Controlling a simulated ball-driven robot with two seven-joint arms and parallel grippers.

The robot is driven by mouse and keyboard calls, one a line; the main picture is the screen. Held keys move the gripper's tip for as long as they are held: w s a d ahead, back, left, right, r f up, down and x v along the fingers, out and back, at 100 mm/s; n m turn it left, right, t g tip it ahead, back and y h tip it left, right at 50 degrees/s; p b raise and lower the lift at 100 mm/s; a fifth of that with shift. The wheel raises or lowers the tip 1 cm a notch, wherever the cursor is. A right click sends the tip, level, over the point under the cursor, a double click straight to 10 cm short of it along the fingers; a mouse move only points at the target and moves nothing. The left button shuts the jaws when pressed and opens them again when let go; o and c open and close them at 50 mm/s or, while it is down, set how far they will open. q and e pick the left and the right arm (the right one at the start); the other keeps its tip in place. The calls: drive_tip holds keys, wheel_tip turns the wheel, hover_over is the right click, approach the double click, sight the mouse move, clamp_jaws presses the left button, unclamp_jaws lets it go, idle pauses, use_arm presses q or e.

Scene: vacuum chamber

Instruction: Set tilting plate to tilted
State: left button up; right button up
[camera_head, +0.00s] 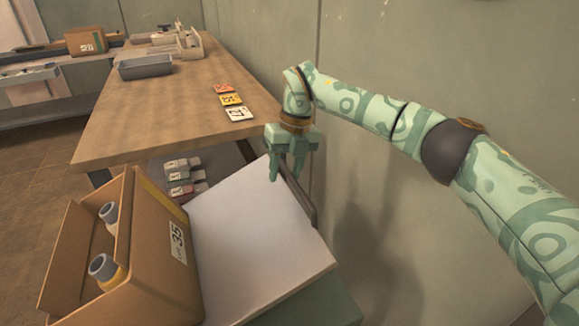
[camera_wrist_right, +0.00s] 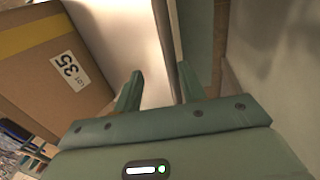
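The white plate (camera_head: 262,238), which I take to be the tilting plate, lies over a green base (camera_head: 318,306) at the bottom centre of the head view. Its pale face and edge also show in the right wrist view (camera_wrist_right: 120,40). I cannot tell its exact angle. My right gripper (camera_head: 285,172) points down at the plate's far right edge. In the wrist view its two fingers (camera_wrist_right: 159,88) are apart, one over the plate's face and one beyond its edge. Contact cannot be made out. My left gripper is not in view.
An open cardboard box (camera_head: 150,262) marked 35, holding bottles (camera_head: 104,268), stands against the plate's left side. A wooden table (camera_head: 165,112) beyond carries number cards (camera_head: 231,99) and a grey tray (camera_head: 144,67). Small boxes (camera_head: 186,178) sit below it. A wall (camera_head: 420,60) bounds the right.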

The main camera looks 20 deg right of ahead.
drive_tip(key=shift+d+r, duration=0.1)
drive_tip(key=shift+r, duration=0.05)
idle(0.5)
